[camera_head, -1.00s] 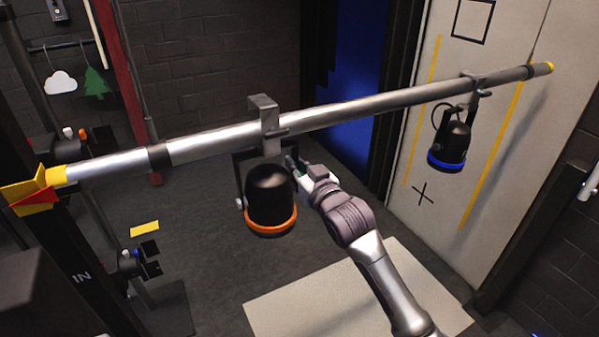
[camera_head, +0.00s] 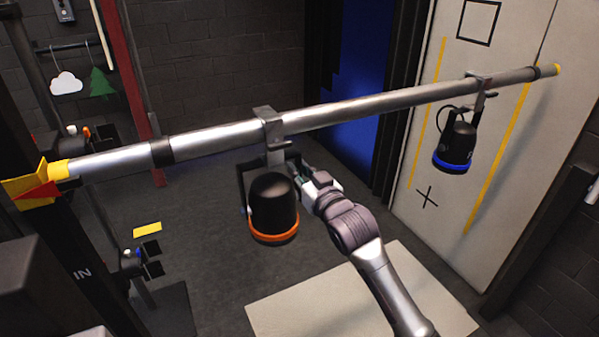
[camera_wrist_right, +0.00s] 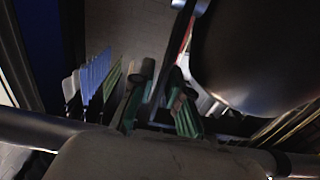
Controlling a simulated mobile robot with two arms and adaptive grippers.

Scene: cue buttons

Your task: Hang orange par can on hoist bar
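The orange par can (camera_head: 273,205), a black can with an orange rim, is upright below the hoist bar (camera_head: 370,106). Its grey hook clamp (camera_head: 269,126) sits over the bar, with the hook's top close to the tube. My right gripper (camera_head: 292,167) is just right of the can's yoke, below the bar. In the right wrist view the gripper's green-padded fingers (camera_wrist_right: 160,75) stand apart with a gap between them, and the dark can body (camera_wrist_right: 255,50) is close at the right. My left gripper is not in view.
A blue-rimmed par can (camera_head: 455,148) hangs farther right on the bar. A yellow and red bracket (camera_head: 30,190) is at the bar's left end. A pale mat (camera_head: 300,305) lies on the floor below. The bar between the two cans is clear.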

